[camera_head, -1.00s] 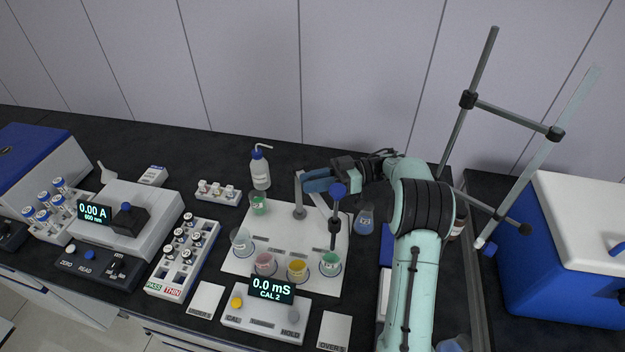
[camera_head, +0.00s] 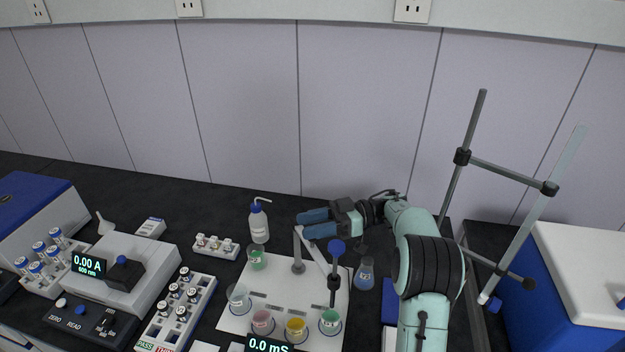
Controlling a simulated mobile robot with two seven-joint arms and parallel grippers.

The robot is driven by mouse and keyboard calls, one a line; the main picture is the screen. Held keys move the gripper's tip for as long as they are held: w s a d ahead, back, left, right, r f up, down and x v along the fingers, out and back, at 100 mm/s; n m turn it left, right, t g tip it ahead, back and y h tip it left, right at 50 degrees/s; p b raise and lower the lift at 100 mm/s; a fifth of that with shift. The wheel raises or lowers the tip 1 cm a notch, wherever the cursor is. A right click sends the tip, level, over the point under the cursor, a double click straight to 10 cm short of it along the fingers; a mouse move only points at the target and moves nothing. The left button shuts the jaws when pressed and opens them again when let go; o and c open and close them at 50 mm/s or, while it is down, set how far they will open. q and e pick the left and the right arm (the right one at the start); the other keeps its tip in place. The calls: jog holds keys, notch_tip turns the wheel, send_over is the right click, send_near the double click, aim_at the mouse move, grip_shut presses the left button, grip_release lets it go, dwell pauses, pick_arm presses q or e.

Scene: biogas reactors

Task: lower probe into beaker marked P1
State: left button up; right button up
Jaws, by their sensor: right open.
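The probe (camera_head: 334,286) is a dark rod with a blue knob (camera_head: 337,247), hanging upright from a pale swing arm on a grey post (camera_head: 298,252). Its lower end is just above or at the mouth of the teal-green beaker (camera_head: 330,323); I cannot tell which. Beside it stand a yellow beaker (camera_head: 296,332), a pink beaker (camera_head: 263,324) and a clear beaker (camera_head: 239,299). No P1 mark is readable. My right gripper (camera_head: 308,224) is open and empty, its blue fingers pointing left, behind and left of the knob in the picture. My left gripper is out of view.
The beakers stand on a white board (camera_head: 275,283). A green-liquid beaker (camera_head: 257,259), wash bottle (camera_head: 258,224) and blue flask (camera_head: 364,274) stand close around. A meter display (camera_head: 269,344) is in front. A tall rod stand (camera_head: 466,158) is at right, vial racks (camera_head: 180,305) at left.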

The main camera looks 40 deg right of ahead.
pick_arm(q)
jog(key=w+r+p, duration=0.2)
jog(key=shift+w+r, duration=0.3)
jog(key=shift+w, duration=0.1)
pick_arm(e)
notch_tip(320, 180, up, 16)
jog(key=shift+f, duration=0.1)
